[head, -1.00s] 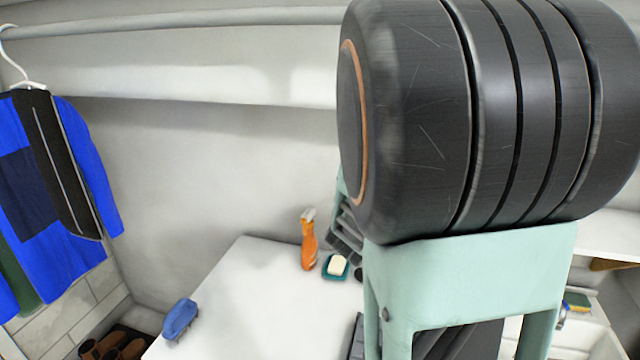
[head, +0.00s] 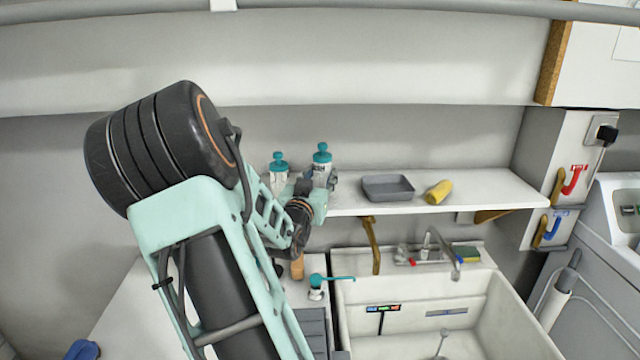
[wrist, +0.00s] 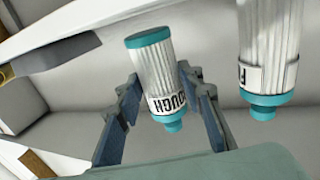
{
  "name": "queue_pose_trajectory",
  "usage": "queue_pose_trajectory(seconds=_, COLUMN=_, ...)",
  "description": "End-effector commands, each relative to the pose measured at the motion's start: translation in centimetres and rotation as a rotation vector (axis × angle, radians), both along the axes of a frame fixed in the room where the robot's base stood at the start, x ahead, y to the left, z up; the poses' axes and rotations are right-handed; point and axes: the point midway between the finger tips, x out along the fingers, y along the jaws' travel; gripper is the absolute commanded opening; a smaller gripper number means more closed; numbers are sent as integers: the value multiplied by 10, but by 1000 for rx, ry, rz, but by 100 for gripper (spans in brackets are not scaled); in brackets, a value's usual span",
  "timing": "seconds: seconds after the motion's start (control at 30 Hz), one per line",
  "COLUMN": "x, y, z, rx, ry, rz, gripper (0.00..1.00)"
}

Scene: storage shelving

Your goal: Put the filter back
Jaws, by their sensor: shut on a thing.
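A white pleated filter with teal ends (wrist: 158,70) sits between the two fingers of my gripper (wrist: 163,84) in the wrist view, its label reading "ROUGH" upside down. My gripper is shut on it. In the head view the same filter (head: 321,158) shows its teal cap above my gripper (head: 320,181), at the left part of the wall shelf (head: 450,190). I cannot tell whether its base touches the shelf. A second similar filter (head: 278,168) stands left of it; in the wrist view this one (wrist: 268,50) is at the right, its label partly visible.
A grey tray (head: 388,188) and a yellow roll-like object (head: 438,192) lie on the shelf to the right. Below are a white sink (head: 440,300), a tap (head: 440,245) and a teal pump top (head: 318,281). The shelf's right end looks clear.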

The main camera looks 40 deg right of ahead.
Motion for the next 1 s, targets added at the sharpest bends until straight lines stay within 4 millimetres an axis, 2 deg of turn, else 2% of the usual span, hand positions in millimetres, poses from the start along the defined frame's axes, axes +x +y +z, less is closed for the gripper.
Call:
queue_pose_trajectory(seconds=0.03, x=0, y=0, z=-9, rx=-1, ry=4, rz=0, gripper=2)
queue_pose_trajectory(seconds=0.13, x=0, y=0, z=-16, rx=-1, ry=0, rz=0, gripper=2)
queue_pose_trajectory(seconds=0.57, x=0, y=0, z=-22, rx=0, ry=-1, rz=1, gripper=2)
queue_pose_trajectory(seconds=0.6, x=0, y=0, z=-23, rx=0, ry=0, rz=1, gripper=36)
queue_pose_trajectory(seconds=0.77, x=0, y=0, z=-22, rx=0, ry=0, rz=1, gripper=52)
queue_pose_trajectory(seconds=1.0, x=0, y=0, z=-21, rx=0, ry=0, rz=1, gripper=52)
